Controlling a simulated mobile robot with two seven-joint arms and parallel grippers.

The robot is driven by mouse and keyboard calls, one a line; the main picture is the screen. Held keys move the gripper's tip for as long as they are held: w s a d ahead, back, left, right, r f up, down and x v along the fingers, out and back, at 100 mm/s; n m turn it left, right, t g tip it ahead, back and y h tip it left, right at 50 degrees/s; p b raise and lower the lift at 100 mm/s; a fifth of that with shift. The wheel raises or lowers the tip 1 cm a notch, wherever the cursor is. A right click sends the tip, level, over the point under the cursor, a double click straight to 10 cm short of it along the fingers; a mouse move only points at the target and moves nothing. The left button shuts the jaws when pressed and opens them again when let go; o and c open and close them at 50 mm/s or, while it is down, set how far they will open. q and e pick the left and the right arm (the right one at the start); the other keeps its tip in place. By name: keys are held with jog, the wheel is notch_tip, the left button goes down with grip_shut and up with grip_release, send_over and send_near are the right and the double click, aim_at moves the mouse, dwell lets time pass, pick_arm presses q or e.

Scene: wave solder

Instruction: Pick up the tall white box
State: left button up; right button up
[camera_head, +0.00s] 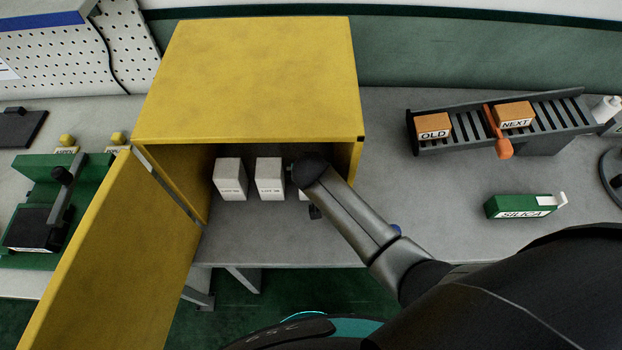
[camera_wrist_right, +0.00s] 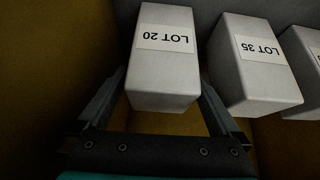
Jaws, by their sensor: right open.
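Several white boxes stand in a row inside the yellow cabinet (camera_head: 250,80). In the head view I see the left box (camera_head: 230,180), the middle box (camera_head: 270,178) and a sliver of the right box (camera_head: 304,195) behind my arm. In the right wrist view the labels are upside down: the LOT 20 box (camera_wrist_right: 163,75), the LOT 35 box (camera_wrist_right: 255,70) and part of another box (camera_wrist_right: 303,70). My right gripper (camera_wrist_right: 162,80) is open, its fingers on either side of the LOT 20 box. I cannot tell whether they touch it. My left gripper is not in view.
The cabinet's yellow door (camera_head: 125,250) stands open at the left; its side wall is close to my right gripper. A rack (camera_head: 560,118) with orange boxes and a green SILICA box (camera_head: 515,207) are at the right. Bare bench (camera_head: 385,130) lies between.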

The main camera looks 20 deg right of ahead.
jog(key=shift+x, duration=0.85)
jog(key=shift+a, duration=0.1)
jog(key=shift+c, duration=0.2)
grip_shut()
